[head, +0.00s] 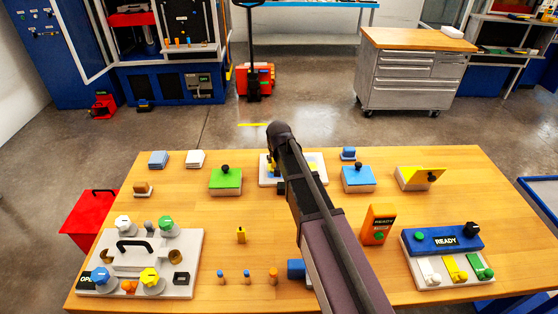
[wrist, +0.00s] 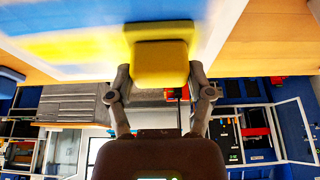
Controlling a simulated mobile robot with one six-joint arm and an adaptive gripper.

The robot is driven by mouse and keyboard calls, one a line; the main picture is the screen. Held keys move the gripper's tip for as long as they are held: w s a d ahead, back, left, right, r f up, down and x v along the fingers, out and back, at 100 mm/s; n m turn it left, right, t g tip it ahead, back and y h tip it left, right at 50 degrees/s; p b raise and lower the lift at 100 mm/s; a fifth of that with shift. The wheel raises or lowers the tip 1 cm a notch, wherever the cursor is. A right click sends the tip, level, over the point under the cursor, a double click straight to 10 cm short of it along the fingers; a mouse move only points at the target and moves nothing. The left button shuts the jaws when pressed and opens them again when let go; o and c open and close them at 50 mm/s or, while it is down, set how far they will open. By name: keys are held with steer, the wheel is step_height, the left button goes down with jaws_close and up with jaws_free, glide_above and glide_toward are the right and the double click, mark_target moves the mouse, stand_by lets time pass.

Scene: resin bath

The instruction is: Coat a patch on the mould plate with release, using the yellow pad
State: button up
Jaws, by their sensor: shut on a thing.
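My gripper (wrist: 162,92) is shut on the yellow pad (wrist: 160,63), with one finger on each side of it. In the wrist view the pad is at the face of the mould plate, over a blurred yellow and blue area; I cannot tell for certain whether it touches. The plate's pale rim (wrist: 216,36) shows to the right of the pad. In the head view the white mould plate (head: 319,179) lies at the table's back middle, partly hidden by my arm. My gripper (head: 272,180) is over its left part there.
A green-topped block (head: 226,181) stands left of the plate and a blue-topped block (head: 358,178) right of it. A hinged yellow lid (head: 428,176) is farther right. An orange READY box (head: 379,225) and a blue READY panel (head: 443,241) stand front right. A knobbed panel (head: 187,247) is front left.

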steer(key=shift+a, duration=0.1)
steer(key=shift+a, duration=1.75)
steer(key=shift+s, duration=0.15)
steer(key=shift+s, duration=0.75)
steer(key=shift+d, duration=0.2)
steer(key=shift+d, duration=1.7)
steer(key=shift+d, duration=0.1)
steer(key=shift+d, duration=1.7)
